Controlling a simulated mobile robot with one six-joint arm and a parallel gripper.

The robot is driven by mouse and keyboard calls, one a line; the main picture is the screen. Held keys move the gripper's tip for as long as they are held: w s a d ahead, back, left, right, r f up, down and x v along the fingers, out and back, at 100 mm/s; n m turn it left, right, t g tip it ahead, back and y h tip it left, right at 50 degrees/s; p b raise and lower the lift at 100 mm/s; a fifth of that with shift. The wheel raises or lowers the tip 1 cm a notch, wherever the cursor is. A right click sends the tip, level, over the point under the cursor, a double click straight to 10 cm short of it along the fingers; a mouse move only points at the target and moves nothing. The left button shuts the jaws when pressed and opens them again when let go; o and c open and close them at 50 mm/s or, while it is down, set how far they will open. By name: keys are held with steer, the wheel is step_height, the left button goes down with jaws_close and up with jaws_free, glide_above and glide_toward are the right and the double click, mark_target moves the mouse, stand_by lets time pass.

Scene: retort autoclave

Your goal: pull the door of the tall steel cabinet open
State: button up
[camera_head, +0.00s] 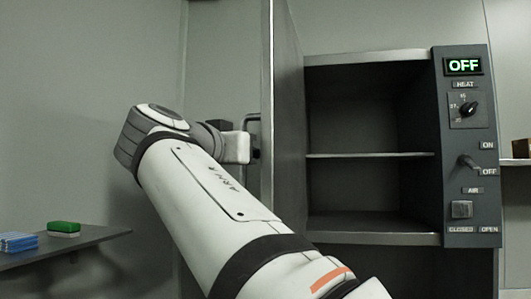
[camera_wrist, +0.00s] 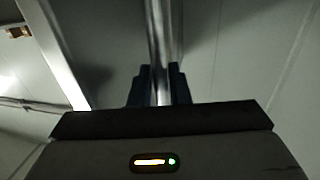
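The steel cabinet (camera_head: 370,183) stands at the right of the head view with its front open and its shelves showing. Its tall door (camera_head: 288,120) is swung wide, seen nearly edge-on at the left of the opening. The door handle (camera_head: 248,123) is on the door's left side, partly hidden by my arm. In the wrist view, a vertical metal bar, the handle (camera_wrist: 158,40), runs down between the dark fingers of my gripper (camera_wrist: 160,85). The fingers look closed on it from both sides. In the head view my fingertips are hidden behind my wrist.
A control panel (camera_head: 468,215) with an OFF display, knob and switches flanks the cabinet's right side. A shelf (camera_head: 85,248) at lower left holds a green block (camera_head: 63,227) and blue items (camera_head: 18,242). Another shelf (camera_head: 516,162) is at the right edge. The cabinet's inside looks empty.

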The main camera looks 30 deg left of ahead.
steer(key=shift+o, duration=1.2)
steer(key=s+b, duration=0.1)
steer(key=s, duration=0.7)
steer(key=shift+d, duration=0.35)
steer(key=shift+w, duration=0.1)
